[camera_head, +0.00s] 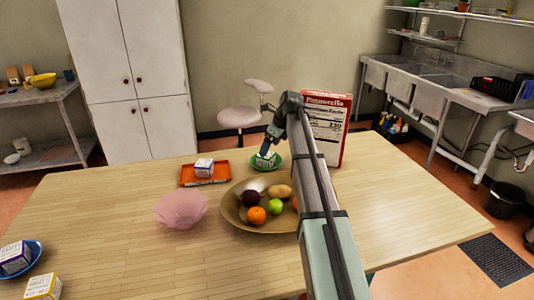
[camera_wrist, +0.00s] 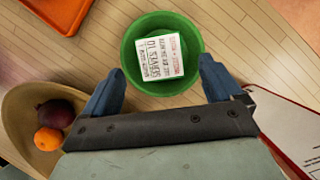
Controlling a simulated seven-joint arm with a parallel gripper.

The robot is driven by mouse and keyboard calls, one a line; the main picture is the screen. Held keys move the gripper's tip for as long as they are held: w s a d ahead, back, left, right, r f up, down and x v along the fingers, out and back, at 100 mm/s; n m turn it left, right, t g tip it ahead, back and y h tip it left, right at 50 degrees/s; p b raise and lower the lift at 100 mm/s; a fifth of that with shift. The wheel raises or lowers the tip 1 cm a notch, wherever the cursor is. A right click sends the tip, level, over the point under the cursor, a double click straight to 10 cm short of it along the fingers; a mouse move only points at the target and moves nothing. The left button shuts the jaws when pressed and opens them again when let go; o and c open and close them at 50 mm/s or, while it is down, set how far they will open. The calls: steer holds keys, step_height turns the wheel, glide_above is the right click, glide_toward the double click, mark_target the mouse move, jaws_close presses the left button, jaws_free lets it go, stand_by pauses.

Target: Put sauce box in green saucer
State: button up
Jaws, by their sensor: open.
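A green saucer (camera_head: 278,163) stands on the wooden table near its back edge; it also shows in the wrist view (camera_wrist: 194,38). A small white box with printed text (camera_wrist: 160,54), which looks like the sauce box, lies inside the saucer; it shows in part in the head view (camera_head: 264,161). My gripper (camera_wrist: 159,82) is open above the saucer, one blue finger on each side of its near part. The fingers are apart from the box. In the head view my gripper (camera_head: 266,153) partly covers the box and saucer.
A brown fruit bowl (camera_head: 232,214) stands in front of the saucer. An orange tray (camera_head: 222,178) with another box (camera_head: 204,167) is left. A tall red-and-white carton (camera_head: 326,128) stands right. A pink bowl (camera_head: 181,209) and boxes by a blue plate (camera_head: 37,257) are farther left.

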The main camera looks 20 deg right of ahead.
steer(key=v, duration=0.6)
steer(key=shift+r, duration=0.25)
